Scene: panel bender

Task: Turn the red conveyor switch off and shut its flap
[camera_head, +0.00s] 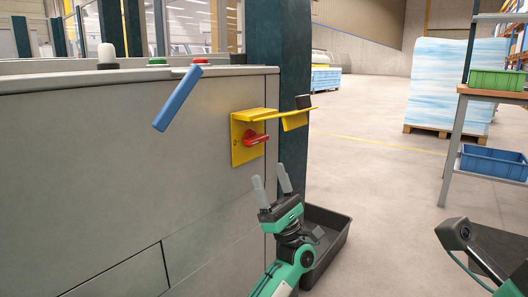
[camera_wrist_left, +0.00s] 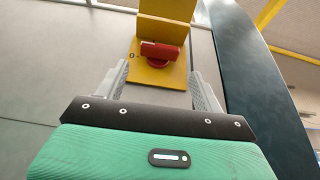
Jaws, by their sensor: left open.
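The red switch (camera_head: 256,139) sits on a yellow plate (camera_head: 240,150) on the grey machine's side. Its handle lies roughly crosswise; it also shows in the left wrist view (camera_wrist_left: 160,50). My right gripper's fingers are not visible.
A blue handle (camera_head: 177,98) juts from the grey machine (camera_head: 110,170). A dark post (camera_head: 290,90) stands right behind the switch. A black bin (camera_head: 328,245) is on the floor beside my left arm. A shelf rack (camera_head: 455,140) with crates is at right; the floor between is clear.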

